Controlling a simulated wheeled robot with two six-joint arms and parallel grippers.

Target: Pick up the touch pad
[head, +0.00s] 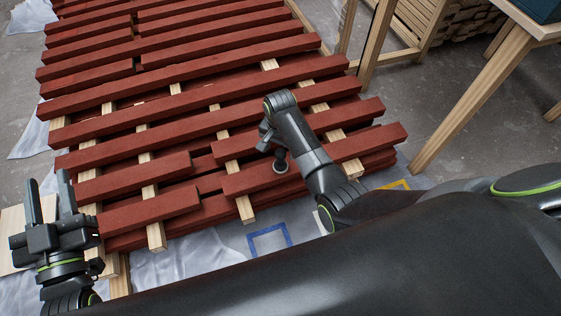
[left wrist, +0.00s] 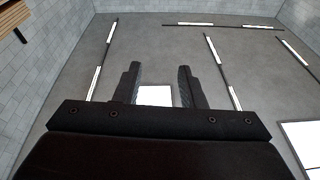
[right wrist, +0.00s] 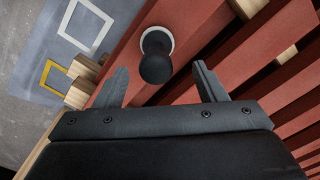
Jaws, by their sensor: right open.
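The touch pad (head: 280,161) is a dark rounded knob on a pale round base. It stands on a red batten near the front right of the stack. In the right wrist view the touch pad (right wrist: 156,57) lies ahead of and between my right fingertips. My right gripper (head: 268,145) is open and empty, just beside and above the pad; its fingers (right wrist: 159,80) do not appear to touch it. My left gripper (head: 48,183) is open and empty at the far left, fingers pointing up. The left wrist view shows its spread fingers (left wrist: 156,75) against the ceiling.
Red battens (head: 190,90) lie in layers across bare wooden bearers (head: 150,205), with gaps between. A blue square outline (head: 269,239) and a yellow one (head: 395,185) mark the sheet in front. A wooden table leg (head: 470,100) stands at the right.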

